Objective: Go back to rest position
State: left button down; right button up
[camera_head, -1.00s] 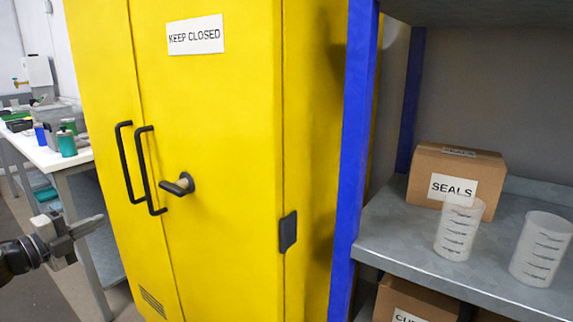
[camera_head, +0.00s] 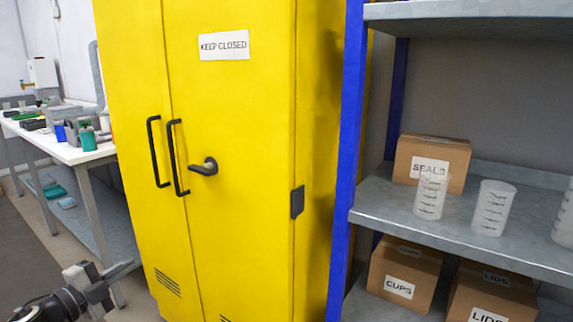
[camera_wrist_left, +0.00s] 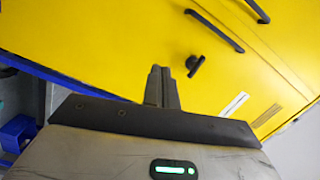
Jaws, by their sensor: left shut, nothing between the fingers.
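My left gripper (camera_head: 122,268) is at the lower left of the head view, in front of the yellow cabinet's lower left edge. Its fingers are together and hold nothing. The closed fingers also show in the left wrist view (camera_wrist_left: 160,85), with the yellow cabinet (camera_head: 235,120) beyond them. The cabinet's doors are shut, with two black bar handles (camera_head: 155,152) and a black lever (camera_head: 205,167). A "KEEP CLOSED" sign is on its front. The gripper appears apart from the cabinet. My right gripper is not in either view.
A blue-posted shelf unit (camera_head: 352,140) stands at the right. It carries a SEALS box (camera_head: 433,160), clear measuring cups (camera_head: 493,208), and CUPS (camera_head: 405,272) and LIDS boxes lower down. A workbench (camera_head: 60,150) with bottles stands at the left. Floor shows between bench and cabinet.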

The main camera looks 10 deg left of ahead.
pick_arm(q)
jog(key=s+d+f+n+g+y, duration=0.1)
jog(key=s+d+f+n, duration=0.15)
jog(key=d, duration=0.25)
jog(key=s+d+f+n+p, duration=0.1)
jog(key=s+d+f+n, duration=0.15)
jog(key=d+f, duration=0.2)
jog(key=s+d+f+n+g+y, duration=0.1)
jog(key=s+d+f+n, duration=0.15)
jog(key=d, duration=0.35)
jog(key=s+d+f+n+g, duration=0.1)
jog(key=s+d+n, duration=0.3)
jog(key=d, duration=0.5)
jog(key=s+d+f+n+g+h+p, duration=0.1)
jog(key=s+d+n+g, duration=0.2)
jog(key=s+d, duration=0.5)
jog(key=shift+s+d+n+g, duration=0.15)
jog(key=shift+d+n+g, duration=0.3)
jog(key=shift+d, duration=0.6)
jog(key=shift+f+h, duration=0.1)
jog(key=shift+h, duration=0.2)
